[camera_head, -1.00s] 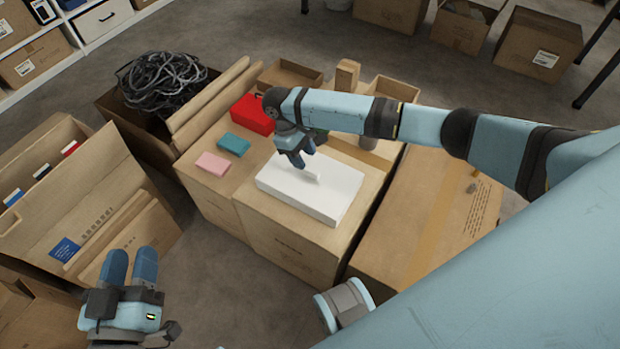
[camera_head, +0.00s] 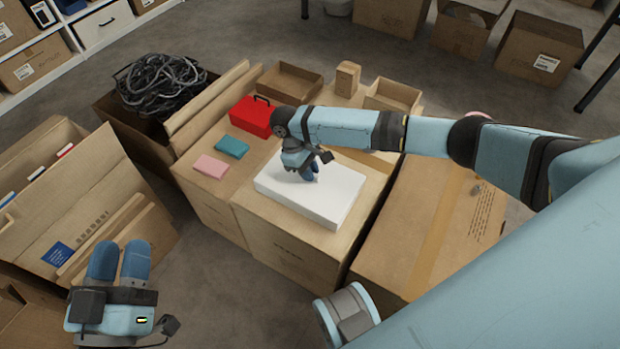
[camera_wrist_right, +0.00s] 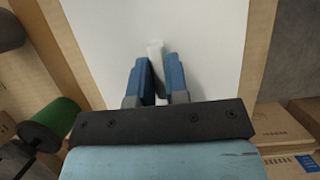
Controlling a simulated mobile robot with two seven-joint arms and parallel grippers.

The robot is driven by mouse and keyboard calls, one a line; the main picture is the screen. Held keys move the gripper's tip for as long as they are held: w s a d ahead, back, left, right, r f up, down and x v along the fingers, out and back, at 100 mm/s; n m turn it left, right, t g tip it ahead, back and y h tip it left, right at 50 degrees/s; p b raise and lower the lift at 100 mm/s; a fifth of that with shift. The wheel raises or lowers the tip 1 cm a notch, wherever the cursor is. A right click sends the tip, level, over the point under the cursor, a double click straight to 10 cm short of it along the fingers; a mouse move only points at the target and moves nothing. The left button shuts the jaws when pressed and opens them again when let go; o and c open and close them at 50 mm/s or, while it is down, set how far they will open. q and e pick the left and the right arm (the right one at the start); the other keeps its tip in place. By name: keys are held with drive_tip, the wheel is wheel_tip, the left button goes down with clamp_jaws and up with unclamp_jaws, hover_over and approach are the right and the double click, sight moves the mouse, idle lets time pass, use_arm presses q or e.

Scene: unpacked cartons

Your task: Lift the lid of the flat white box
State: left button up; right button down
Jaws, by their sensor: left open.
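The flat white box (camera_head: 335,203) lies on top of a closed carton in the head view. Its top (camera_wrist_right: 210,40) fills much of the right wrist view. A narrow white handle (camera_wrist_right: 156,58) stands up from the lid. My right gripper (camera_head: 310,174) is low over the box top. In the right wrist view its two blue fingers (camera_wrist_right: 158,66) stand on either side of the handle; whether they press on it I cannot tell. The gripper hides most of the handle in the head view. My left gripper (camera_head: 119,250) is open and empty at the lower left, away from the box.
A pink box (camera_head: 211,166), a teal box (camera_head: 231,147) and a red case (camera_head: 254,118) lie left of and behind the white box. An open carton of dark cable (camera_head: 160,85) stands behind left. A taped carton (camera_head: 440,225) stands on the right.

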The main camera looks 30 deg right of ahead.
sight(315, 174)
drive_tip(key=shift+r, duration=0.1)
drive_tip(key=shift+r+p, duration=0.3)
drive_tip(key=shift+r, duration=0.2)
wheel_tip(315, 174, up, 3)
drive_tip(key=shift+f+p, duration=0.15)
drive_tip(key=shift+p, duration=0.45)
use_arm(q)
drive_tip(key=s+a+f+g+y+p, duration=0.2)
drive_tip(key=a+f+g+y+p, duration=0.3)
drive_tip(key=f, duration=0.6)
drive_tip(key=shift+p, duration=0.4)
use_arm(e)
wheel_tip(315, 174, up, 16)
